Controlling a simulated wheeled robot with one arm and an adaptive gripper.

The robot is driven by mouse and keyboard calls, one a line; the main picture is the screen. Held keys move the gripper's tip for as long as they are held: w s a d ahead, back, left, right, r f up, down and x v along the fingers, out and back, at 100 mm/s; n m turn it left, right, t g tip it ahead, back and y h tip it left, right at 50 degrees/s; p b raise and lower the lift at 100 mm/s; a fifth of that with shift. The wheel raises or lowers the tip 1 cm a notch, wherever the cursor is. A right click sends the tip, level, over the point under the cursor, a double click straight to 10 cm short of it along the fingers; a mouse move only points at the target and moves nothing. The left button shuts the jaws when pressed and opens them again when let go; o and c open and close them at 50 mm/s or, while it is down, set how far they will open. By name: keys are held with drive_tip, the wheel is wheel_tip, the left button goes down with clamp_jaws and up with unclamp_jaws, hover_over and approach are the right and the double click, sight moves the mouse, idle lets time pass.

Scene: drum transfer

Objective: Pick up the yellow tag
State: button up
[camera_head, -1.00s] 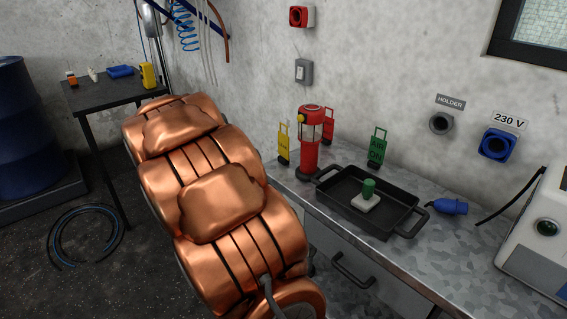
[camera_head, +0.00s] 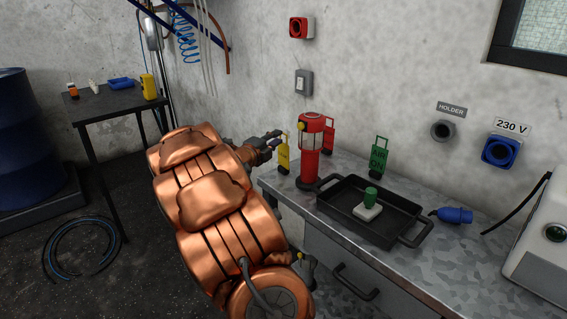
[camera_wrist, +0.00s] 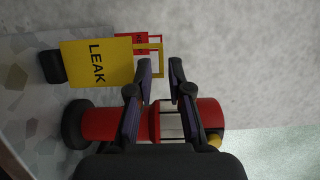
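The yellow tag (camera_head: 283,157) stands upright on the left end of the metal bench, beside a red lantern-like device (camera_head: 309,150). In the wrist view the yellow tag (camera_wrist: 97,62) reads "LEAK" and has a loop handle at its top and a dark base. My gripper (camera_head: 275,140) is at the tag's upper part in the head view. In the wrist view my gripper (camera_wrist: 160,66) has its fingers apart, with the handle's end close to the left finger. Nothing is held between them. I cannot tell whether a finger touches the handle.
A red tag (camera_head: 328,134) stands behind the red device, and a green tag (camera_head: 380,157) stands to its right. A black tray (camera_head: 341,206) holds a green-handled item (camera_head: 369,203). A blue plug (camera_head: 453,215) lies right of it. A side table (camera_head: 106,104) is at left.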

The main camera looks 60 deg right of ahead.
sight(284, 134)
drive_tip(key=shift+s+d+r, duration=0.1)
drive_tip(key=shift+s+d, duration=0.05)
drive_tip(key=shift+d, duration=0.5)
drive_tip(key=shift+s+d, duration=0.1)
drive_tip(key=shift+d, duration=0.5)
drive_tip(key=shift+w+d, duration=0.1)
drive_tip(key=shift+d, duration=0.9)
drive_tip(key=shift+c, duration=0.2)
clamp_jaws()
